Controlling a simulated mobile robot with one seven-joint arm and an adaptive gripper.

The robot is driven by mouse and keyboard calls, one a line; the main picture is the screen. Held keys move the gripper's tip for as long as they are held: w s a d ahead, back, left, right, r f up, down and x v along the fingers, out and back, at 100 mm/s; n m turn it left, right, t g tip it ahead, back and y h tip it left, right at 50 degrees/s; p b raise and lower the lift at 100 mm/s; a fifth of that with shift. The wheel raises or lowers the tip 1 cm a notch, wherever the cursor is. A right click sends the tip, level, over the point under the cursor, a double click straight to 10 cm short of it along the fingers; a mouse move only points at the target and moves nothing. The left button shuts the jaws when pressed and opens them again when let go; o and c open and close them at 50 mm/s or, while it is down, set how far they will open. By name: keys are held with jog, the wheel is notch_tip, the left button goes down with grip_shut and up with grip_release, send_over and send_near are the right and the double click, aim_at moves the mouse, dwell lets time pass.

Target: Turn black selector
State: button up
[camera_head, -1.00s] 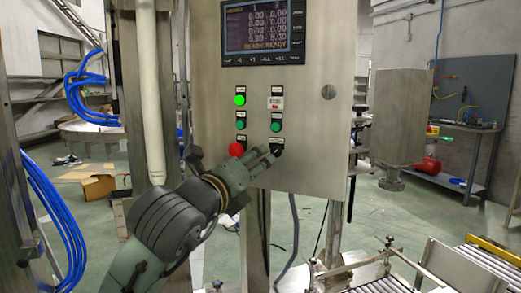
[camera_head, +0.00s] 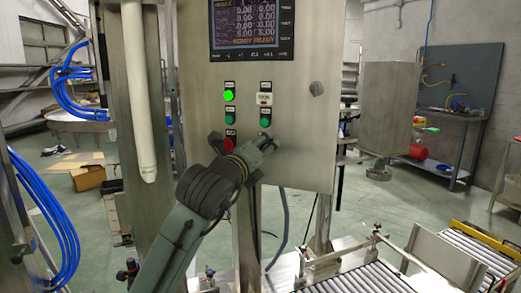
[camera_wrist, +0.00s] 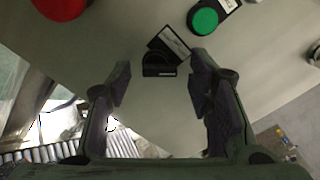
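My gripper (camera_wrist: 161,72) is open, with one dark finger on each side of the selector. There is a visible gap between the selector and each fingertip; depth to the panel is hard to judge. In the head view my gripper (camera_head: 268,143) is at the lower part of the control box and hides the selector.
A red button (camera_wrist: 60,6) and a green button (camera_wrist: 204,21) sit close by on the panel. In the head view the control box (camera_head: 300,150) carries a screen (camera_head: 252,28) and a lit green lamp (camera_head: 229,95). A roller conveyor (camera_head: 350,278) stands below right.

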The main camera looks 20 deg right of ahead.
grip_shut()
dwell(0.4)
jog(key=shift+n, duration=0.4)
jog(key=n, duration=0.8)
jog(key=shift+w+a, duration=0.1)
jog(key=n+p, duration=0.1)
jog(key=n, duration=0.8)
jog(key=shift+w+a, duration=0.1)
jog(key=shift+a, duration=0.05)
dwell(0.4)
